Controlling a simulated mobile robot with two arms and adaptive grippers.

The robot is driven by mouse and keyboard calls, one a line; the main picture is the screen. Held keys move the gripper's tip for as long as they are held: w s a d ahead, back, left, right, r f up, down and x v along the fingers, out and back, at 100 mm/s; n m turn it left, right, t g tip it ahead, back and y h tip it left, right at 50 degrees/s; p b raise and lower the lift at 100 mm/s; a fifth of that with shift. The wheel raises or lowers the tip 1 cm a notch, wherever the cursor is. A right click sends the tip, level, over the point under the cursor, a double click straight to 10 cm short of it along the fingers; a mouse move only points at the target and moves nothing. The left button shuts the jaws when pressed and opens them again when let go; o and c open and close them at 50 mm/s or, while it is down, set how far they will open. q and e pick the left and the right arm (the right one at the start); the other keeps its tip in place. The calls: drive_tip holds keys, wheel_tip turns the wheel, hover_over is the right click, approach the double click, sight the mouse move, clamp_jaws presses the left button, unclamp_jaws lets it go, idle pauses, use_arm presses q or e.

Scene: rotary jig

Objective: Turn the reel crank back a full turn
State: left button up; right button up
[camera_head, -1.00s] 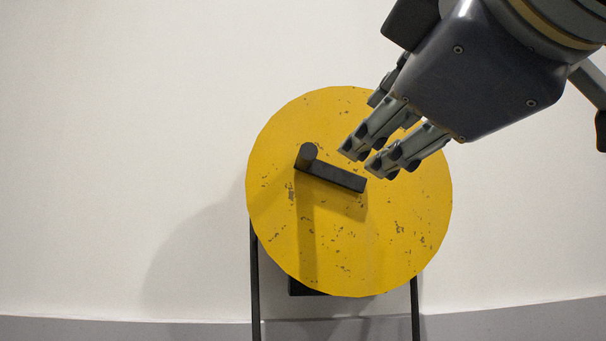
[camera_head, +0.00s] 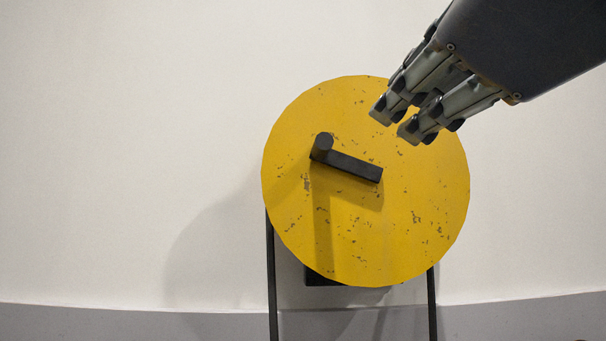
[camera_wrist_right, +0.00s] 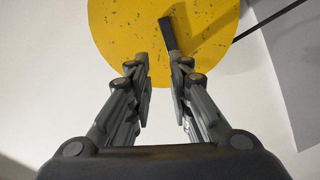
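The reel is a round yellow disc (camera_head: 400,230) with chipped paint, standing upright against a pale wall. It also shows at the top of the right wrist view (camera_wrist_right: 125,35). Its black crank (camera_head: 355,166) is a short bar sloping slightly down to the right, with a round handle (camera_head: 323,146) sticking out at its upper left end. In the right wrist view part of the black crank (camera_wrist_right: 168,32) shows ahead of the right-hand finger. My right gripper (camera_head: 394,126) is open and empty, above and right of the crank, apart from it. My left gripper is not in view.
Black stand legs (camera_head: 271,280) run down on both sides below the disc. A dark block (camera_head: 322,277) shows under its lower edge. The wall to the left of the reel is clear, with a grey band (camera_head: 120,323) along the bottom.

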drive_tip(key=r+m+b, duration=0.1)
drive_tip(key=m, duration=0.2)
drive_tip(key=r+m+b, duration=0.1)
drive_tip(key=r+m, duration=0.1)
drive_tip(key=m, duration=0.1)
drive_tip(key=s+r+m+y+b, duration=0.1)
drive_tip(key=r+m, duration=0.1)
drive_tip(key=m, duration=0.1)
drive_tip(key=shift+d+m, duration=0.35)
drive_tip(key=shift+m, duration=0.05)
clamp_jaws()
drive_tip(key=m+g+y, duration=0.1)
drive_tip(key=m+g, duration=0.1)
drive_tip(key=m, duration=0.9)
approach(351, 158)
drive_tip(key=w+r, duration=0.4)
drive_tip(key=r, duration=0.1)
drive_tip(key=shift+w+a+f+n, duration=0.15)
drive_tip(key=shift+w+a+f, duration=0.15)
drive_tip(key=shift+f, duration=0.3)
drive_tip(key=shift+w+a+f+n, duration=0.2)
drive_tip(key=shift+a+f, duration=0.2)
drive_tip(key=shift+f, duration=0.25)
drive_tip(key=shift+s+a+f, duration=0.3)
drive_tip(key=shift+s+a, duration=0.05)
drive_tip(key=shift+a, duration=0.25)
drive_tip(key=shift+w+d, duration=0.2)
drive_tip(key=shift+s+a+f, duration=0.1)
drive_tip(key=shift+s+a, duration=0.05)
drive_tip(key=shift+a, duration=0.1)
